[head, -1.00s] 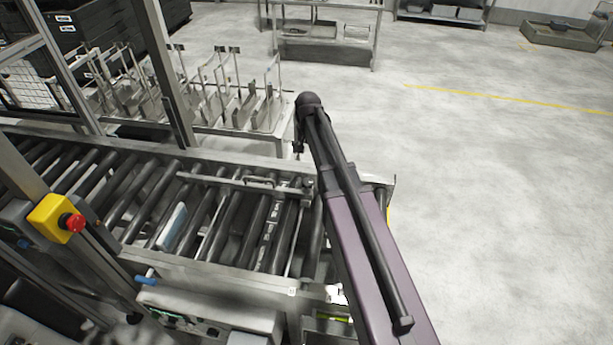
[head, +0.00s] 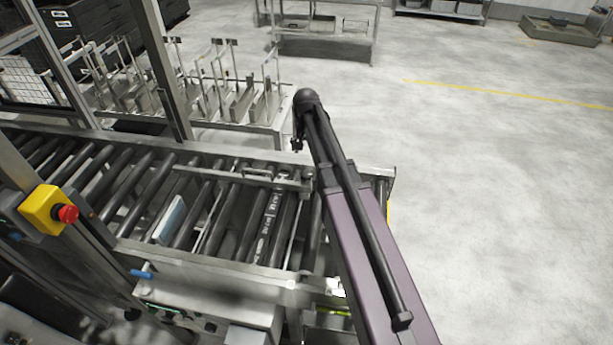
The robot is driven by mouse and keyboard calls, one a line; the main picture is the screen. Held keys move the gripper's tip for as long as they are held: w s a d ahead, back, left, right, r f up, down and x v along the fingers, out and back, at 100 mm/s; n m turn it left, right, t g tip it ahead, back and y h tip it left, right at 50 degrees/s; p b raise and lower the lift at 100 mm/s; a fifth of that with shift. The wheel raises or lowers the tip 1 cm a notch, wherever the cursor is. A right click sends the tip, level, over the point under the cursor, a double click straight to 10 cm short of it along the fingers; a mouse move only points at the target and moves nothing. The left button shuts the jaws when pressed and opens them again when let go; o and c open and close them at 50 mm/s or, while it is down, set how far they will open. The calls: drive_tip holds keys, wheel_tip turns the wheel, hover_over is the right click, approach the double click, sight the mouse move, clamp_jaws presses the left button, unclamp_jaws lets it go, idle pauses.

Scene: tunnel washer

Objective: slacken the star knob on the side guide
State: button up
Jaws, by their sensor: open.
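The side guide (head: 225,179) is a pale metal rail with a small loop handle, lying along the far part of the roller conveyor. A small dark fitting (head: 308,173) sits at its right end, close to my arm. I cannot make out a star shape there, so the star knob is not clearly visible. My gripper (head: 297,147) is small and dark, open and empty, hanging from the arm's far end. In the picture it is just above the guide's right end and appears apart from it. My arm hides part of the conveyor's right end.
The roller conveyor (head: 150,165) carries a pale blue-white flat piece (head: 171,217). A yellow box with a red stop button (head: 68,213) stands front left on a post. A metal table (head: 240,125) with upright brackets stands behind the conveyor. The floor at right is clear.

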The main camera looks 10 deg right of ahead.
sight(306, 174)
drive_tip(key=shift+f+b, duration=5.25)
drive_tip(key=shift+f, duration=0.35)
drive_tip(key=c, duration=1.1)
